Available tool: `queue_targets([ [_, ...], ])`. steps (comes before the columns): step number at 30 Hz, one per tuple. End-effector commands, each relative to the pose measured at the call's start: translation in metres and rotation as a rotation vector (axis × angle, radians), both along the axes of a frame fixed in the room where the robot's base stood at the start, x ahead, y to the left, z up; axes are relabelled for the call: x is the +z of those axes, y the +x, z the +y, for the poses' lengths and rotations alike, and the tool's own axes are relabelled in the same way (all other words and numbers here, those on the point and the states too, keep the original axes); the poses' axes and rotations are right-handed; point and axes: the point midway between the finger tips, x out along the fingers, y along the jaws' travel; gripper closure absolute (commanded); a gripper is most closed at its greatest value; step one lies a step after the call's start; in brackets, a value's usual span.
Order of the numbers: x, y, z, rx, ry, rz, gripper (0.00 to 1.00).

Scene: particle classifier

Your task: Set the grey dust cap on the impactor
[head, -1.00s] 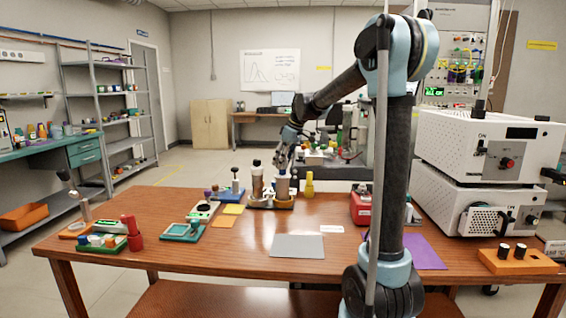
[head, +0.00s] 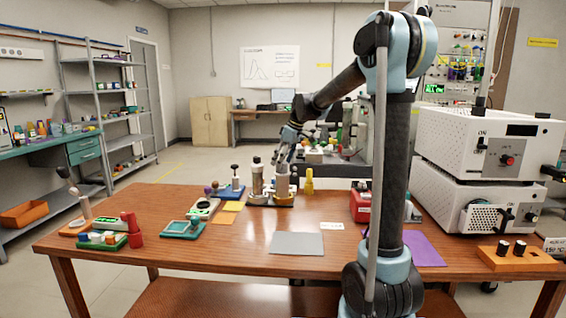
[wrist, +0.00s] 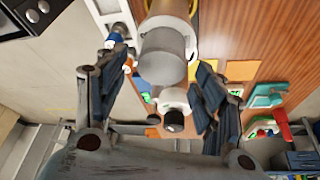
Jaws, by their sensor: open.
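The impactor (head: 283,190) looks to be the pale upright cylinder on a dark base near the table's back edge. A plain grey cap (wrist: 163,57) sits at its top end in the wrist view. It also shows as the cylinder's grey top (head: 282,170) in the head view. My gripper (head: 285,158) is just above this cylinder, pointing down. In the wrist view my open gripper (wrist: 162,62) has one finger on each side of the cap, with visible gaps. The seam under the cap is too small to judge.
A black-topped cylinder (head: 256,178) stands close on the left, on the same base. A yellow bottle (head: 309,182) stands on the right. A grey mat (head: 297,244) lies empty in front. A red box (head: 361,207) is farther right.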

Motion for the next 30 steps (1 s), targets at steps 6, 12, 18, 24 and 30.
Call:
queue_targets([
  [6, 0.015, -0.001, -0.001, 0.0, 0.0, 0.0, 0.37],
  [12, 0.049, -0.007, -0.014, -0.002, 0.0, 0.001, 0.37],
  [18, 0.085, -0.013, -0.027, -0.001, 0.0, 0.0, 0.37],
  [24, 0.111, -0.018, -0.037, -0.001, 0.0, -0.001, 0.37],
  [30, 0.122, -0.02, -0.04, 0.0, 0.0, 0.0, 0.37],
])
